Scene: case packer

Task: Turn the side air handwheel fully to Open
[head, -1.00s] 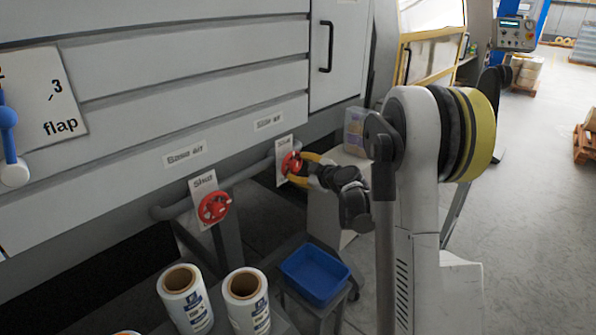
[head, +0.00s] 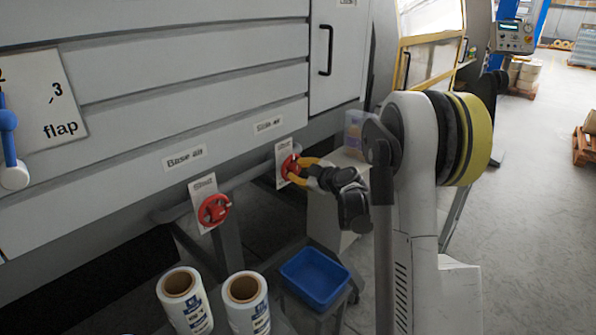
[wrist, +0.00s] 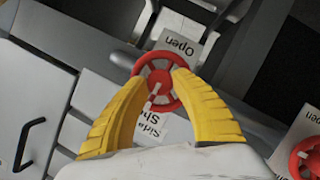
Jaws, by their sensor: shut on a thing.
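The side air handwheel (head: 289,167) is a small red wheel on a pipe, below the "Side air" label (head: 268,124) on the grey machine. In the wrist view the red wheel (wrist: 160,82) lies between my yellow fingertips, with an "Open" plate (wrist: 178,45) behind it at the top and a partly hidden "Shut" plate below. My gripper (head: 302,170) reaches the wheel from the right; in the wrist view my gripper (wrist: 160,84) is shut on the wheel. A pale handle or pointer (wrist: 154,92) shows on the wheel between the fingers.
The red base air handwheel (head: 213,210) is to the left on the same pipe; it shows at the wrist view's right edge. A blue bin (head: 315,277) and two film rolls (head: 245,300) stand below. Open floor lies right of my arm.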

